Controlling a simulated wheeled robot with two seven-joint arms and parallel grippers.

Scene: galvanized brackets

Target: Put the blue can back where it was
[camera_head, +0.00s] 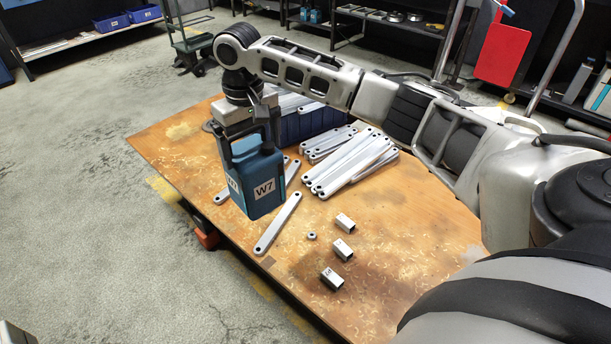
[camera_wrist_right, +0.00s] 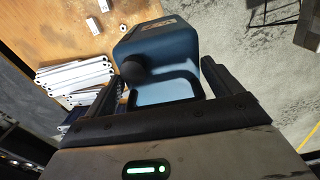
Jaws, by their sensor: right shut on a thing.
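The blue can (camera_head: 256,184) is a square-sided canister with a white W7 label and a dark top. My right gripper (camera_head: 247,135) is shut on its upper part. The can hangs upright over the left part of the wooden table; I cannot tell how far its base is above the table. In the right wrist view the can (camera_wrist_right: 165,60) is between the two fingers of the gripper (camera_wrist_right: 170,85). My left gripper is not in view.
Several galvanized bars (camera_head: 350,163) lie stacked on the table (camera_head: 400,235). A dark blue bin (camera_head: 310,124) stands behind the can. A single bar (camera_head: 278,222) lies in front of it. Small metal blocks (camera_head: 343,249) and a nut (camera_head: 311,236) lie nearer. The front right table area is clear.

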